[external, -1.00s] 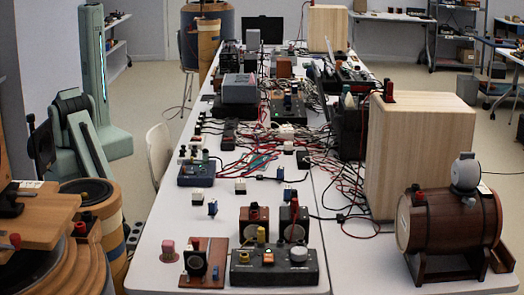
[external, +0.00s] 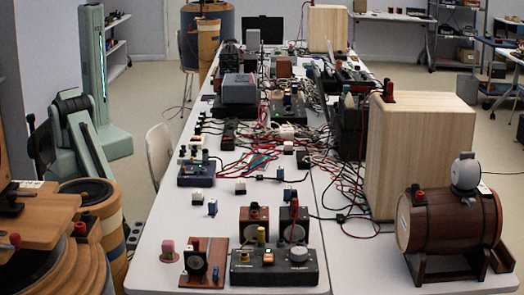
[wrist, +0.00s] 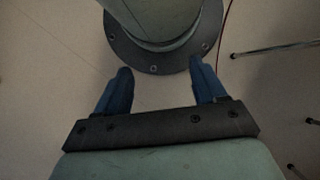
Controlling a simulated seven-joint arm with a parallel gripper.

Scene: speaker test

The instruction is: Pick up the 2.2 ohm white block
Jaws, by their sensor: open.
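Small white blocks sit on the long white table in the external view. One white block (external: 198,197) is near the left edge, and another white block (external: 240,187) is to its right and slightly farther back. Their markings are too small to read, so I cannot tell which is 2.2 ohm. My gripper (wrist: 160,66) shows in the wrist view with its two blue fingers spread apart and nothing between them. It points down over the floor and my own round base. My pale green arm stands folded left of the table, away from the blocks.
Blue parts (external: 212,208) stand near the blocks. Dark speaker boxes (external: 253,222), a black control box (external: 275,268), tangled cables (external: 345,190), a tall wooden box (external: 420,150) and a barrel (external: 450,222) crowd the table. A chair (external: 160,155) stands between my arm and the table.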

